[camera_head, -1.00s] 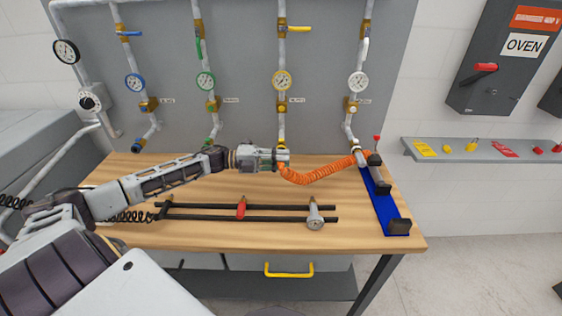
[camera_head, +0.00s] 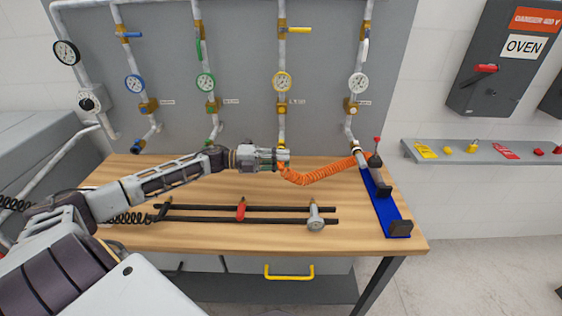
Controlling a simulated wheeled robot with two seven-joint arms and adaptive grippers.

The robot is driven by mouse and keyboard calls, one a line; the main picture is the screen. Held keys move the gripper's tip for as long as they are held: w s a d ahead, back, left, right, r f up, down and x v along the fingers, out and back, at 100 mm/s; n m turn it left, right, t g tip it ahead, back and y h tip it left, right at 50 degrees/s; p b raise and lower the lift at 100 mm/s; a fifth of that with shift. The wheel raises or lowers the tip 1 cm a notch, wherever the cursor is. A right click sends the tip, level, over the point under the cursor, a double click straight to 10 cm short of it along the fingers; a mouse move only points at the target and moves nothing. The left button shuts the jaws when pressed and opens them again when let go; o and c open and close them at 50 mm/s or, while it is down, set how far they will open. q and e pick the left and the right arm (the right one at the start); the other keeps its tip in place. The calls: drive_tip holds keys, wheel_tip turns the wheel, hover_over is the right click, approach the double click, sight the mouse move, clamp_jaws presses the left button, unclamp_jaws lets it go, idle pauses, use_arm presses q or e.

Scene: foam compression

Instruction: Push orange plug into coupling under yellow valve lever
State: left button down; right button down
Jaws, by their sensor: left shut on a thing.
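The yellow valve lever (camera_head: 300,30) sticks out to the right from a pipe on the grey panel. Below it on the same pipe are a yellow-rimmed gauge (camera_head: 282,82) and a brass block with a yellow knob (camera_head: 282,108). The pipe runs down to its lower end (camera_head: 282,135), just above my left gripper (camera_head: 283,157). My left gripper is shut on the plug end of the orange coiled hose (camera_head: 315,177). The fingers hide most of the plug, and I cannot tell whether it touches the coupling. My right gripper is not in view.
The hose runs right to a fitting by the blue base (camera_head: 385,205). Black rails (camera_head: 200,218) with a red piece (camera_head: 241,209) and a grey piece (camera_head: 315,217) lie on the wooden table (camera_head: 190,237). Blue, green and white gauged pipes stand beside the yellow one.

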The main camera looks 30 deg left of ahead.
use_arm(q)
drive_tip(key=shift+r, duration=0.1)
drive_tip(key=c, duration=1.2)
unclamp_jaws()
drive_tip(key=shift+w, duration=0.1)
drive_tip(key=shift+a, duration=0.15)
drive_tip(key=shift+v, duration=3.65)
wheel_tip(320, 180, up, 9)
drive_tip(key=p, duration=0.9)
